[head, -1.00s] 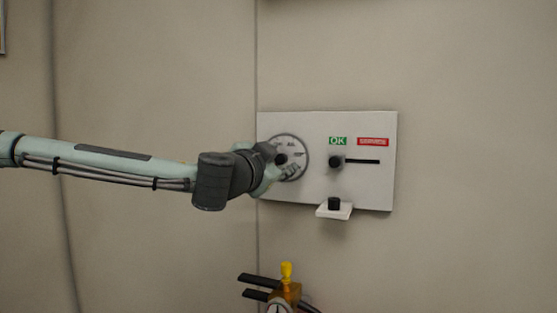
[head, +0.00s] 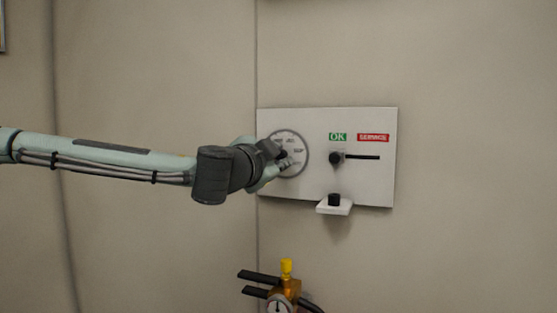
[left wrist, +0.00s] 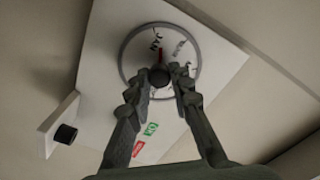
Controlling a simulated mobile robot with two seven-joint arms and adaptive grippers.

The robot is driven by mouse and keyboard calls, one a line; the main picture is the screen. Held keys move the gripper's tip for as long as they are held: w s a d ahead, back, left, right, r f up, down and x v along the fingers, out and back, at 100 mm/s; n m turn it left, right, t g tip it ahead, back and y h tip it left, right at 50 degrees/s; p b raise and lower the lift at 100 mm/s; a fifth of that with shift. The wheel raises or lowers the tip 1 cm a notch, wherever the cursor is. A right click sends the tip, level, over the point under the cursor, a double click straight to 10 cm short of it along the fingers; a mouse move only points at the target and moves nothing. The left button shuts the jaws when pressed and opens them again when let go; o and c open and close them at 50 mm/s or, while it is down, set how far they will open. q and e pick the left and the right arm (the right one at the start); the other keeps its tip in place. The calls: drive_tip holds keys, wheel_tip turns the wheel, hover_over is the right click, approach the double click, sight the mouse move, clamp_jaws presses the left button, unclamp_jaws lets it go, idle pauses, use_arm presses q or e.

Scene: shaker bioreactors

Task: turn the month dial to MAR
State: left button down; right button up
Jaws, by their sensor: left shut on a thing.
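The month dial (head: 298,148) is a pale round disc with a grey rim and small printed labels, on the left of a white wall panel (head: 362,183). My left gripper (head: 282,156) comes from the left and covers part of it. In the left wrist view, the fingers of my left gripper (left wrist: 161,79) are closed about the dial's black centre knob (left wrist: 159,75). A red pointer (left wrist: 161,55) extends from the knob toward a label that appears upside down; the print is too small to read surely. The lower part of the dial there is hidden by the fingers. My right gripper is out of view.
Right of the dial are a black slider knob (head: 335,158) in a slot, a green OK label (head: 338,137) and a red label (head: 373,138). A small white shelf (head: 342,211) below holds a black knob (head: 334,199). A brass fitting with a yellow top (head: 286,268) stands below the panel.

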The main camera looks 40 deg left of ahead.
use_arm(q)
drive_tip(key=m+b, duration=0.1)
drive_tip(key=m, duration=0.1)
drive_tip(key=shift+f+m, duration=0.1)
drive_tip(key=shift+m, duration=1.5)
drive_tip(key=shift+m+b, duration=0.3)
drive_tip(key=shift+m, duration=0.8)
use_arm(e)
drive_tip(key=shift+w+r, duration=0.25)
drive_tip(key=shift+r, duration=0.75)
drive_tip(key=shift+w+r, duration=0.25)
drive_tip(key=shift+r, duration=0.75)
use_arm(q)
drive_tip(key=shift+m, duration=0.3)
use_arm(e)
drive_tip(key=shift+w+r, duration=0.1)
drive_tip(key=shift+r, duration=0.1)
use_arm(q)
drive_tip(key=c, duration=1.4)
unclamp_jaws()
drive_tip(key=shift+o, duration=0.3)
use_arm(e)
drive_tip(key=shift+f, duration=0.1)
